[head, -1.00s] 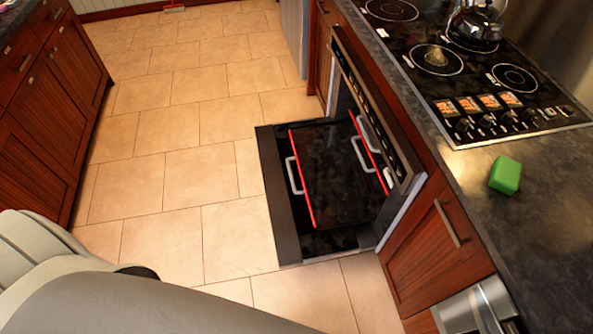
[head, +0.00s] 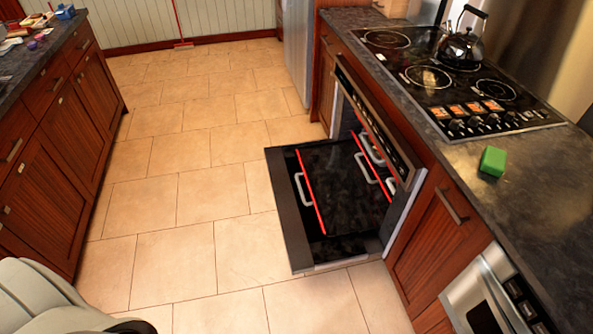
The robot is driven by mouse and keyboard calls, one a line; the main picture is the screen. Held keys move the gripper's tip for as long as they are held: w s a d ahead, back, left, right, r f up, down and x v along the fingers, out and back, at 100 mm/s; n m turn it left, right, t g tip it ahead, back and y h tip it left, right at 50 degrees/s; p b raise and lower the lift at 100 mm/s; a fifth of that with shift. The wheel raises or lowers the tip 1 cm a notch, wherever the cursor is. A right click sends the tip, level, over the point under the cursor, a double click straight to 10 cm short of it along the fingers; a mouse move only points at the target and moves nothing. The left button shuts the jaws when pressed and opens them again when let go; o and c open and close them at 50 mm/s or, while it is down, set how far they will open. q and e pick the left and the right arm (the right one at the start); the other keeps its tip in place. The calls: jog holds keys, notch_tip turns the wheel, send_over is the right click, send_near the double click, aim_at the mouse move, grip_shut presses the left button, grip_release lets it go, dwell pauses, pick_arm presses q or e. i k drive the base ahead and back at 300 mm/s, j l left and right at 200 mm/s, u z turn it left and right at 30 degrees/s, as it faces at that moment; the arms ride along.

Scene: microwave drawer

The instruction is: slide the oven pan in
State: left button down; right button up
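The oven pan (head: 341,186) is a dark flat tray with red edge strips and pale grey handles. It lies partly out of the oven, over the lowered oven door (head: 283,205). One red edge with a handle faces the open floor. The other red edge and more handles are near the oven opening, under the front panel. The oven (head: 375,125) is built in below the counter. Neither of my grippers shows in the head view; only part of a pale arm of mine is in the lower left corner.
A dark counter (head: 540,205) runs along the right, with a stove top (head: 455,85), a kettle (head: 461,46) and a green sponge (head: 492,162). Wooden cabinets (head: 55,150) stand on the left. The tiled floor (head: 190,200) between is clear.

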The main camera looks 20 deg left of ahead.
aim_at(343, 199)
jog(key=z, duration=1.4)
jog(key=j+z, duration=0.15)
jog(key=j, duration=0.55)
jog(key=j+z, duration=0.1)
jog(key=j, duration=0.55)
jog(key=k+j+z, duration=0.15)
jog(key=j, duration=0.55)
